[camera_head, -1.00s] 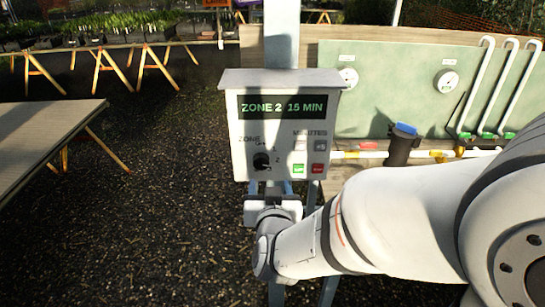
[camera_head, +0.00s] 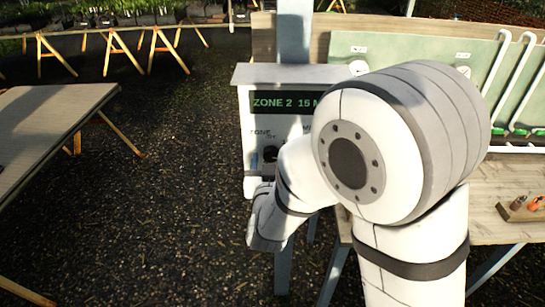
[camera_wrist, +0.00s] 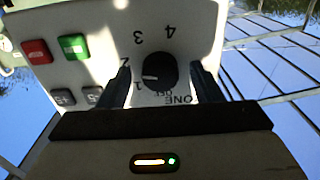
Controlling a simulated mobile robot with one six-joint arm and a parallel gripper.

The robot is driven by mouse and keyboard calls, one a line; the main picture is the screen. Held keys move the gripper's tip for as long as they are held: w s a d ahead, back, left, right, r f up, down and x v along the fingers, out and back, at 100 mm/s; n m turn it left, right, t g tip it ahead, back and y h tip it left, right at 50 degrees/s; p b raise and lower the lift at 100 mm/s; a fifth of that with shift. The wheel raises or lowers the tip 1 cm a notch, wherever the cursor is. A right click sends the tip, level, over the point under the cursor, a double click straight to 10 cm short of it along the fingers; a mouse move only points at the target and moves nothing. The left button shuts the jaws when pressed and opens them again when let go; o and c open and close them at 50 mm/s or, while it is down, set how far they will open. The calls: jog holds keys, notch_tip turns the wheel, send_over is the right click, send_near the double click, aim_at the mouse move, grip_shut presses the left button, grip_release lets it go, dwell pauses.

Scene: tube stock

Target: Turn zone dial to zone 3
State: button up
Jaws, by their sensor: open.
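The zone dial (camera_wrist: 160,70) is a round black knob with a white mark, on a pale control box (camera_head: 285,73). The wrist view shows it upside down, with the numbers 1 to 4 around it. Its mark points left, roughly between 1 and 2; the display (camera_head: 283,103) shows ZONE 2. In the head view, only part of the dial shows beside my arm. My gripper (camera_wrist: 160,74) is open, with one black finger on each side of the dial. Gaps show between fingers and knob. The gripper's fingers are hidden in the head view.
Red (camera_wrist: 37,52) and green (camera_wrist: 74,47) buttons and two dark ones sit beside the dial. A blue-grey post (camera_head: 294,35) stands behind the box. A bench with pipes is at right, a table (camera_head: 45,115) at left. Gravel floor between is clear.

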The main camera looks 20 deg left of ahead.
jog(key=shift+w, duration=0.15)
jog(key=shift+c, duration=0.2)
jog(key=c, duration=1)
jog(key=shift+o, duration=0.2)
